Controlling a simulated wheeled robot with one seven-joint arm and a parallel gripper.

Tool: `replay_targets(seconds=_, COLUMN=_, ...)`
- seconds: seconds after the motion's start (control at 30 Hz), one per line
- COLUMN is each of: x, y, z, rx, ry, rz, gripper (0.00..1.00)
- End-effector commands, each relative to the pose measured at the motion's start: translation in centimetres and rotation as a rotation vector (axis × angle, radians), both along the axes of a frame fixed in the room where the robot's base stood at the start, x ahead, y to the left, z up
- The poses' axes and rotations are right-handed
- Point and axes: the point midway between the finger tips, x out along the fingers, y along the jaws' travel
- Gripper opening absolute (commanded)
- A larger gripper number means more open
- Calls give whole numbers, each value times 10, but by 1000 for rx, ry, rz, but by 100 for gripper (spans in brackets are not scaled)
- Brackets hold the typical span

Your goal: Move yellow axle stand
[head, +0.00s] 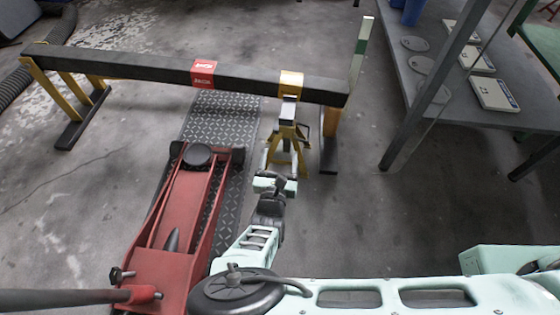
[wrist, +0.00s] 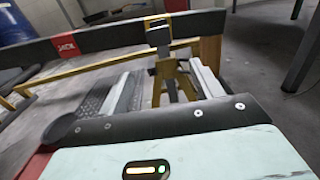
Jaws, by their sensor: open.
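The yellow axle stand (head: 287,132) stands upright on the floor close to the black beam, by the beam's yellow label. It also shows in the wrist view (wrist: 168,68), with a dark post on top and splayed yellow legs. My gripper (head: 284,152) is open, with its pale fingers reaching toward the stand from the near side. In the wrist view my gripper (wrist: 165,82) has one finger to each side of the stand's legs. I cannot tell whether either finger touches it. The lower legs are partly hidden by my gripper.
A long black beam (head: 140,68) on yellow legs crosses behind the stand, with a red label (head: 203,73). A red floor jack (head: 180,215) lies to the left on a chequered metal plate (head: 225,115). A grey workbench (head: 450,100) stands right.

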Motion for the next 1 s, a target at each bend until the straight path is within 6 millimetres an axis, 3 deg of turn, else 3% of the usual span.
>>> replay_targets(seconds=0.17, x=2, y=-1, z=0, rx=1, ry=1, rz=-3, gripper=65)
replay_targets(seconds=0.33, x=16, y=-2, z=-3, rx=1, ry=1, rz=-5, gripper=65)
replay_targets(seconds=1.0, x=140, y=-12, z=-5, rx=3, ry=1, rz=-7, gripper=65)
